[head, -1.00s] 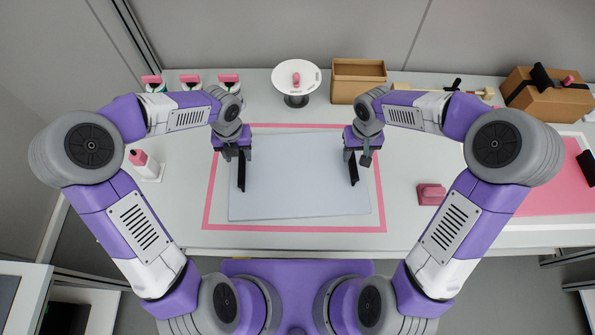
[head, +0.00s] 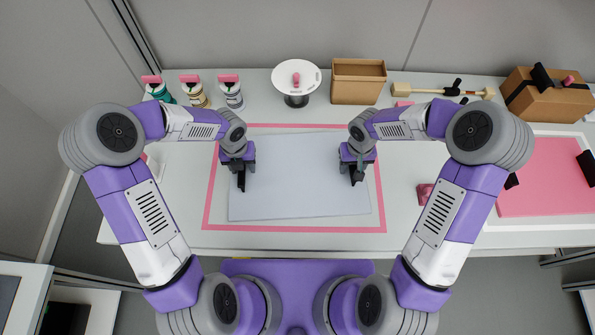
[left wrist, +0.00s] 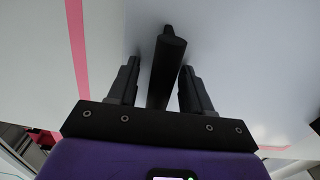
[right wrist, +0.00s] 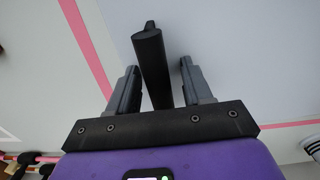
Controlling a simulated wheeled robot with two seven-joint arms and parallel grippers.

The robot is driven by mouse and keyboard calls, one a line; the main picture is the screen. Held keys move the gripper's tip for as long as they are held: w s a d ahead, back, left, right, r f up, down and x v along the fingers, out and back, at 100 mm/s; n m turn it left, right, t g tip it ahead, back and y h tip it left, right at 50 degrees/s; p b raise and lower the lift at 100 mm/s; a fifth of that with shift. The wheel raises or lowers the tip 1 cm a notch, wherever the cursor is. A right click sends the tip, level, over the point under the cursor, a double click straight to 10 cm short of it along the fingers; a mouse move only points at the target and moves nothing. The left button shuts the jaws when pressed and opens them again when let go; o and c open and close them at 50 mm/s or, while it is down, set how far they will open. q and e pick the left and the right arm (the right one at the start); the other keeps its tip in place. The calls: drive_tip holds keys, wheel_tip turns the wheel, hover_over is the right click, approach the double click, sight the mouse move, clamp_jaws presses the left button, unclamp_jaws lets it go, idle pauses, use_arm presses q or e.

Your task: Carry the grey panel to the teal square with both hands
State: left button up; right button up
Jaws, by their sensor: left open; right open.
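The grey panel (head: 298,195) lies flat on the white table inside a pink square outline (head: 295,228). It has a black bar handle near each side. My left gripper (head: 242,180) is open over the left handle; in the left wrist view that handle (left wrist: 167,60) stands between the two fingers, with gaps beside it. My right gripper (head: 356,175) is open over the right handle; in the right wrist view that handle (right wrist: 151,60) stands between the fingers, closer to the left one. I see no teal square in any view.
Several pink-topped bottles (head: 230,92), a white round stand (head: 296,78), an open cardboard box (head: 358,82), a mallet (head: 440,90) and a strapped box (head: 548,95) line the back. A pink mat (head: 545,180) in a white frame lies right. A pink block (head: 424,193) is near my right forearm.

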use_arm(q)
clamp_jaws()
use_arm(e)
clamp_jaws()
idle(1.0)
